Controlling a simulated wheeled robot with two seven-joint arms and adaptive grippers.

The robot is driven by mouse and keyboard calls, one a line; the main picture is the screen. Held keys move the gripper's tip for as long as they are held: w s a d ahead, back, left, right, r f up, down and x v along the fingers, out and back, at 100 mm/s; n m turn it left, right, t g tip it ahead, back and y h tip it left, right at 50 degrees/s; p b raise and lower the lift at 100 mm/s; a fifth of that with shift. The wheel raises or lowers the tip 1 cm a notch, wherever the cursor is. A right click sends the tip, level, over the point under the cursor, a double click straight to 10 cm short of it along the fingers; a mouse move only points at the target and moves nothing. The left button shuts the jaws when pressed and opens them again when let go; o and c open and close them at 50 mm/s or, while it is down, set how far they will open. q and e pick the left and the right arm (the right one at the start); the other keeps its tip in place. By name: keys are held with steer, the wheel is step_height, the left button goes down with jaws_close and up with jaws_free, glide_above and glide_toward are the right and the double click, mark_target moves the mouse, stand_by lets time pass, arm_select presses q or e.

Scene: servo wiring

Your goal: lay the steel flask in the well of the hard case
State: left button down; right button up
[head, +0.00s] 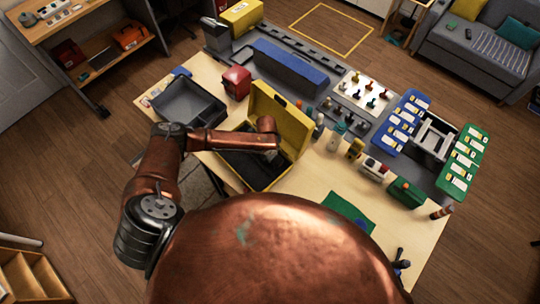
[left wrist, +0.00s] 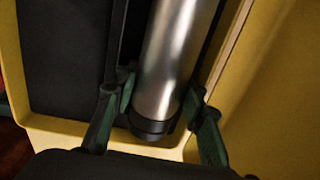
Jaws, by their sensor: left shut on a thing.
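The hard case (head: 280,108) is yellow and stands open on the table in the head view, with a dark lining. In the left wrist view its yellow rim (left wrist: 75,133) runs round that lining. The steel flask (left wrist: 175,50) is a shiny cylinder with a black end, over a dark recess along the case's length. My left gripper (left wrist: 158,95) is shut on the flask, with a green-padded finger on each side near the black end. I cannot tell whether the flask touches the bottom of the well. In the head view my left arm hides the flask and fingers.
A dark open bin (head: 188,103) stands left of the case, and a red box (head: 236,82) behind it. Small bottles (head: 318,127) stand close to the case's right side. A blue case (head: 290,66) lies further back. Bare wood (head: 300,200) shows at the front.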

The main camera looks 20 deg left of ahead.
arm_select(q)
steer(key=shift+s+f, duration=0.35)
steer(key=shift+f, duration=0.1)
steer(key=c, duration=1.6)
jaws_free()
steer(key=o, duration=0.5)
steer(key=shift+w+f, duration=0.1)
steer(key=shift+w, duration=0.05)
steer(key=shift+c, duration=0.2)
steer(key=shift+w+r, duration=0.1)
steer(key=shift+r, duration=0.2)
steer(key=r, duration=0.7)
steer(key=s+r, duration=0.1)
steer(key=r, duration=0.3)
steer(key=shift+a+r, duration=0.2)
steer(key=shift+r, duration=0.1)
